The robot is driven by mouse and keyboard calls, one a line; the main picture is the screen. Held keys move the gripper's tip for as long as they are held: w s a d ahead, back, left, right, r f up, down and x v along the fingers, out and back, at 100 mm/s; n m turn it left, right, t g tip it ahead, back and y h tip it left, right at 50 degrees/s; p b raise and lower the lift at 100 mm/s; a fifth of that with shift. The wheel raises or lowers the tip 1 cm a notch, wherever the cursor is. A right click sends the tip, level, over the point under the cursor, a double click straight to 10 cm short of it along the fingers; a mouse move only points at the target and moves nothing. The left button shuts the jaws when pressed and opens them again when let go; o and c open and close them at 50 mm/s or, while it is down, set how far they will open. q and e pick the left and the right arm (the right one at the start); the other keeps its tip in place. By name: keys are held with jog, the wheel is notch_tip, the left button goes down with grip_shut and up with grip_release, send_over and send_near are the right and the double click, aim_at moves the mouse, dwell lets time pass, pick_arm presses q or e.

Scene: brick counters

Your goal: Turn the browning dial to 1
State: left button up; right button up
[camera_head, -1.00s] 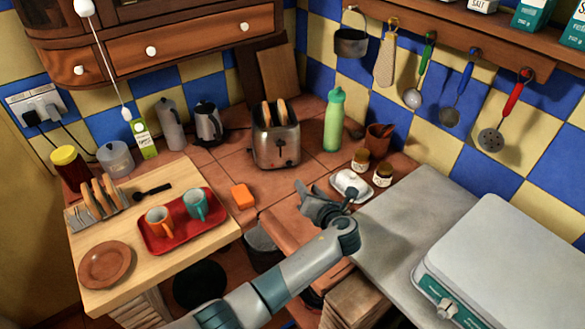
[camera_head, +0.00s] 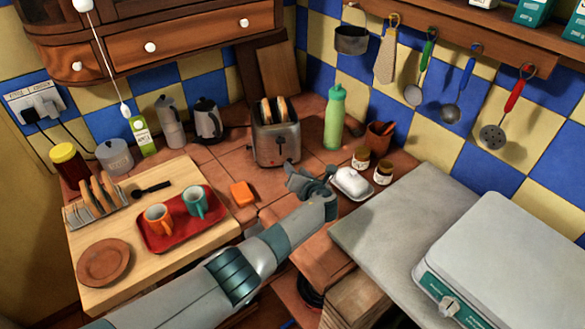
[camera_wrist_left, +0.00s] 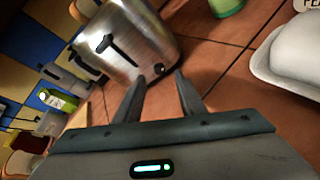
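The silver toaster (camera_head: 277,147) stands against the back corner of the tiled counter with bread slices in its slots. My left gripper (camera_head: 292,171) is just in front of the toaster. In the left wrist view its two fingers (camera_wrist_left: 159,77) are apart with nothing between them, pointing toward the knob. My right gripper is out of view.
A white butter dish (camera_head: 351,184) and small jars (camera_head: 383,173) stand right of my left gripper. A green bottle (camera_head: 334,120) stands right of the toaster.

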aim_at(290, 161)
pick_arm(q)
jog(key=shift+b+x, duration=0.6)
jog(key=shift+x, duration=0.4)
jog(key=shift+b+x, duration=0.65)
jog(key=shift+x, duration=0.35)
grip_shut()
